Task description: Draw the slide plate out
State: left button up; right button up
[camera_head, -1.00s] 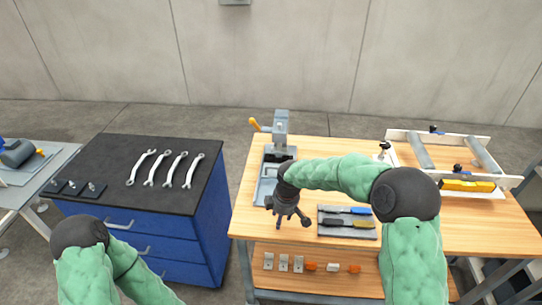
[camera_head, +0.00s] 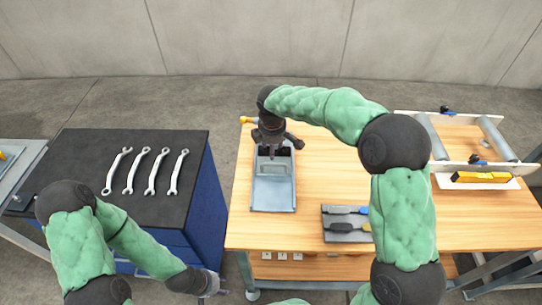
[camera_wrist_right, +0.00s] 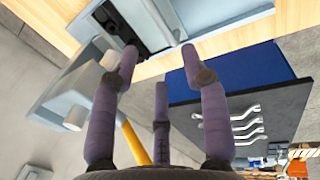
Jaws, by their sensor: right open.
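A grey fixture (camera_head: 258,207) stands on the left part of the wooden workbench, with a light grey plate (camera_head: 273,188) lying flat in its front part. I take this to be the slide plate. My right gripper (camera_head: 277,150) is over the rear of the fixture and hides much of its upright. In the right wrist view its purple fingers (camera_wrist_right: 160,65) are spread and hold nothing, with the fixture (camera_wrist_right: 85,85) beyond them. I cannot tell whether they touch it. My left gripper (camera_head: 210,284) is low beside the blue cabinet, and its fingers are unclear.
A yellow handle (camera_head: 249,120) sticks out left of the fixture and also shows in the wrist view (camera_wrist_right: 133,142). Several wrenches (camera_head: 146,172) lie on the cabinet top. A roller frame (camera_head: 455,168) stands at right.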

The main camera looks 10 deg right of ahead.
jog(key=f, duration=0.3)
jog(key=w+f+b, duration=0.1)
jog(key=f, duration=0.2)
jog(key=f+b, duration=0.1)
jog(key=f, duration=0.2)
jog(key=shift+w+d+f, duration=0.2)
jog(key=shift+w+d, duration=0.05)
jog(key=shift+w, duration=0.15)
grip_shut()
